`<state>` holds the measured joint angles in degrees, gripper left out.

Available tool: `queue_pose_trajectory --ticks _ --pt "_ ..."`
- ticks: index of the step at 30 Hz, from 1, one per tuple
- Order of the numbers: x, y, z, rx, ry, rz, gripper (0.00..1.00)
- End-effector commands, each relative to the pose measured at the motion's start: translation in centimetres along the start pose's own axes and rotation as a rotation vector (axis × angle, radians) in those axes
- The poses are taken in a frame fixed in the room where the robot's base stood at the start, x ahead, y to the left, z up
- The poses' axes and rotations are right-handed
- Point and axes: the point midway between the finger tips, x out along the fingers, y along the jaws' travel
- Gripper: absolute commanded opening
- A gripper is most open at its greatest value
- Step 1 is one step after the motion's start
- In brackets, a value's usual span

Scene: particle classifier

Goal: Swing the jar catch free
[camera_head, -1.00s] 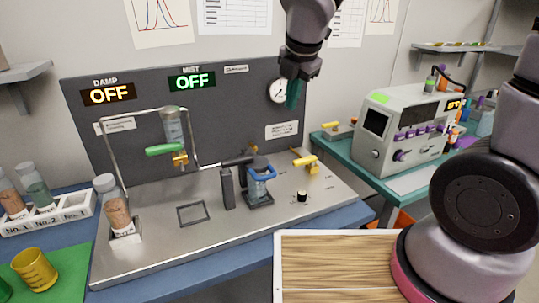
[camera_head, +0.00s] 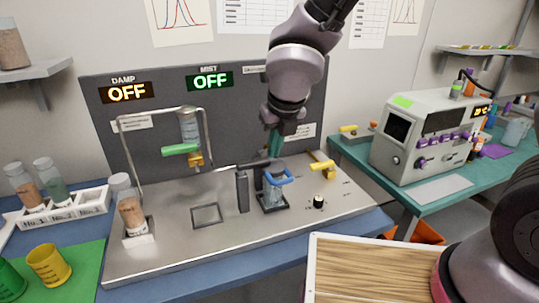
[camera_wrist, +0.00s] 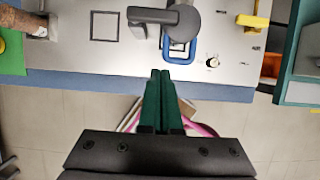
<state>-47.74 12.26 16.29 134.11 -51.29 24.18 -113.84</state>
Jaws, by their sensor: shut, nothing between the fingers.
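A small glass jar (camera_head: 273,195) stands in a dark square base on the steel bench plate. A blue loop-shaped catch (camera_head: 279,177) sits around its upper part, and it also shows as a blue frame in the wrist view (camera_wrist: 178,57). A dark arm and round cap partly cover the jar from above (camera_wrist: 180,22). My gripper (camera_head: 275,146) has teal fingers and hangs just above and behind the jar in the head view. In the wrist view the fingers (camera_wrist: 162,73) are pressed together with nothing between them, pointing toward the blue catch and apart from it in the picture.
A dark upright post (camera_head: 242,192) stands left of the jar. A yellow-handled valve (camera_head: 323,170) and a black knob (camera_head: 319,202) are to its right. A metal frame (camera_head: 207,140) holds a tube with a green lever (camera_head: 181,150). The front right plate is clear.

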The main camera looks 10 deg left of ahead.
Motion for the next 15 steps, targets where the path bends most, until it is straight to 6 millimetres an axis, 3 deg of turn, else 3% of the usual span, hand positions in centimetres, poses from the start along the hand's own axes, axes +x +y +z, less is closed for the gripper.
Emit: queue_pose_trajectory --ticks 9,15 --pt "5.5 0.1 -0.2 -0.004 0.004 -0.001 0.0" --pt "7.8 0.1 -0.1 -0.001 0.003 -0.001 0.0"
